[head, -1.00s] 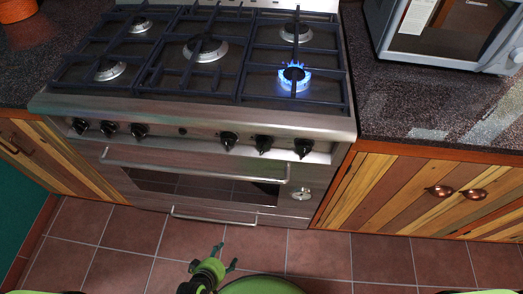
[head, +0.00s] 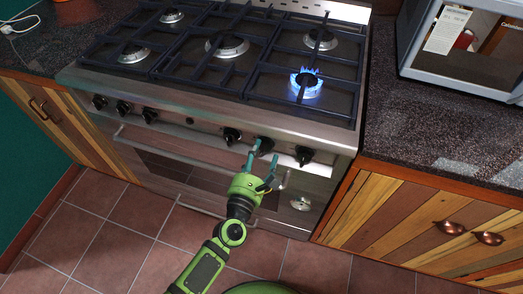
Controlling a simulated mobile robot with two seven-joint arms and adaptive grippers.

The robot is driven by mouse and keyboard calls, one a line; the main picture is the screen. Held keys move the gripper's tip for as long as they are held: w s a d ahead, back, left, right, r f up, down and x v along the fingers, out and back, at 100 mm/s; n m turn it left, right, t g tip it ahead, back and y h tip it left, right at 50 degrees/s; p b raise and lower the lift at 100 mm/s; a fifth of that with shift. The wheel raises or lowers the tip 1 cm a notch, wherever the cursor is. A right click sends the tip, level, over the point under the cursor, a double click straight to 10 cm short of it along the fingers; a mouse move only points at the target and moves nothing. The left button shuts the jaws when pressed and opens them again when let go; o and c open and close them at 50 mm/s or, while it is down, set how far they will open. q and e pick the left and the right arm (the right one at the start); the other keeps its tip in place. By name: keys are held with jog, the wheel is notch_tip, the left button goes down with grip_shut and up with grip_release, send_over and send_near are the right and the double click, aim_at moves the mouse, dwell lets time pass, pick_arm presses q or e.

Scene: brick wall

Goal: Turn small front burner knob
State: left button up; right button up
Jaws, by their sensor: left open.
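The stainless gas stove (head: 210,128) has a row of black knobs along its front panel. The right group of knobs has a left knob (head: 231,136), a middle knob (head: 266,144) and a right knob (head: 304,155). The front right burner (head: 306,85) is lit with a blue flame. My left gripper (head: 265,152) is open, with its fingers pointing up at the middle knob of this group, one finger to each side. I cannot tell whether they touch it. My right gripper is not in view.
The oven door handle (head: 190,155) runs below the knobs, close to my left gripper. Dark countertops flank the stove, with a microwave (head: 462,45) on the right one (head: 420,130). The tiled floor (head: 110,220) in front is clear.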

pick_arm(q)
jog(key=shift+w+d, duration=0.25)
jog(key=shift+w, duration=0.35)
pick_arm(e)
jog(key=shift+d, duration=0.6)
